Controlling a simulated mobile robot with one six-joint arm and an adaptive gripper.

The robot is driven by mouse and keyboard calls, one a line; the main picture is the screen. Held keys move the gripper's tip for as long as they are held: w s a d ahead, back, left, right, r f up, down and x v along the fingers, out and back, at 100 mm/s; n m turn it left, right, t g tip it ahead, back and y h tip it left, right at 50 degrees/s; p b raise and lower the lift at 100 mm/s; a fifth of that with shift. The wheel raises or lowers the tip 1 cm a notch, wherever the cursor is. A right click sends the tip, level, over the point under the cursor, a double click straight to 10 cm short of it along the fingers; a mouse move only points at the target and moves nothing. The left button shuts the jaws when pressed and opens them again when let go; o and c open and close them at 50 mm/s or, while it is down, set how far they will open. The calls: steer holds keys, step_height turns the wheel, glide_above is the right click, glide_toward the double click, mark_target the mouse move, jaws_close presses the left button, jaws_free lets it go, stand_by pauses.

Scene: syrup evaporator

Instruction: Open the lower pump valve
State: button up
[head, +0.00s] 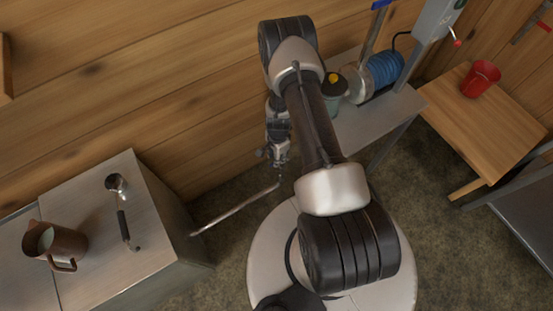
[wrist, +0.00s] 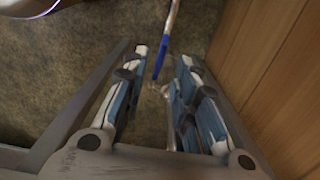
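My gripper (head: 278,158) hangs down near the wooden wall, left of my arm's upper links. In the wrist view my gripper (wrist: 162,88) has its two blue-and-grey fingers apart, with a gap between them. A narrow blue piece (wrist: 158,67) on a thin metal pipe (wrist: 173,18) shows in that gap, seemingly beyond the fingertips; I cannot tell whether it is a valve lever. I see no contact with it. In the head view a thin metal rod (head: 235,209) runs from the metal cabinet toward my gripper. No part is clearly identifiable as the lower pump valve.
The metal cabinet (head: 165,215) at left bears a copper pitcher (head: 60,243) and a dark-handled metal utensil (head: 123,225). A grey bench (head: 375,125) with a blue coil (head: 385,69) stands behind my arm. A red cup (head: 481,78) sits on a wooden table (head: 470,118).

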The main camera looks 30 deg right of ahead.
step_height(320, 180, up, 9)
steer(key=shift+f, duration=0.15)
steer(key=shift+d, duration=0.1)
steer(key=shift+c, duration=0.2)
